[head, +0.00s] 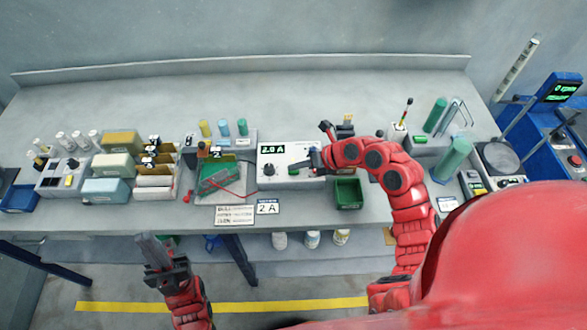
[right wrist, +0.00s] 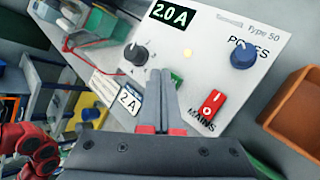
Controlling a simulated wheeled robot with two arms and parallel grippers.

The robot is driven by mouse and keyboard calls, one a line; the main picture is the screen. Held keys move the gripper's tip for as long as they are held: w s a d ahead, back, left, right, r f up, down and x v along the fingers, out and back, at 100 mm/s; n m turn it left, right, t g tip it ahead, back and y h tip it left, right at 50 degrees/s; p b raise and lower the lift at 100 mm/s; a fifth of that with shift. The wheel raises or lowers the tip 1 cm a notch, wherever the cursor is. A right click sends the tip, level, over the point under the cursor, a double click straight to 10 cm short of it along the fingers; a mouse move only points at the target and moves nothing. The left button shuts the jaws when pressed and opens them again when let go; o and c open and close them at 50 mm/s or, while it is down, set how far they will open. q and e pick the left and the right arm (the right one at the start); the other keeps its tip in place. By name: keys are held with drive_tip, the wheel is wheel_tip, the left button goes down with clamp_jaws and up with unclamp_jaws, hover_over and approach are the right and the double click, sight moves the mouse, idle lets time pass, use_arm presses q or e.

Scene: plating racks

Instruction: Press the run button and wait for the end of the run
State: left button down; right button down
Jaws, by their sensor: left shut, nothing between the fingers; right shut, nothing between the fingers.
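The white power supply (head: 287,158) stands mid-bench, its display reading 2.0 A. In the right wrist view its panel (right wrist: 225,50) has a black knob (right wrist: 137,54), a blue POLES knob (right wrist: 244,54) and a red MAINS switch (right wrist: 211,103). No label reading run is legible. My right gripper (head: 313,160) is shut and empty over this panel; its fingertips (right wrist: 160,74) point at it, and contact cannot be told. A blue machine (head: 560,120) at far right shows 0 rpm and has a red button (head: 574,160). My left gripper (head: 155,250) is shut and empty, in front of the bench.
A green board (head: 218,178) with a red wire lies left of the supply. A green bin (head: 348,194) stands right of it, near my right arm. A 2 A card (head: 267,207) is at the front edge. Boxes (head: 120,141) and bottles fill the left. The rear bench is clear.

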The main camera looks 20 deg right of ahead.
sight(297, 172)
idle(0.5)
drive_tip(key=shift+r+p, duration=0.4)
drive_tip(key=shift+r, duration=0.4)
drive_tip(key=shift+r+p, duration=1.3)
drive_tip(key=shift+r, duration=1.25)
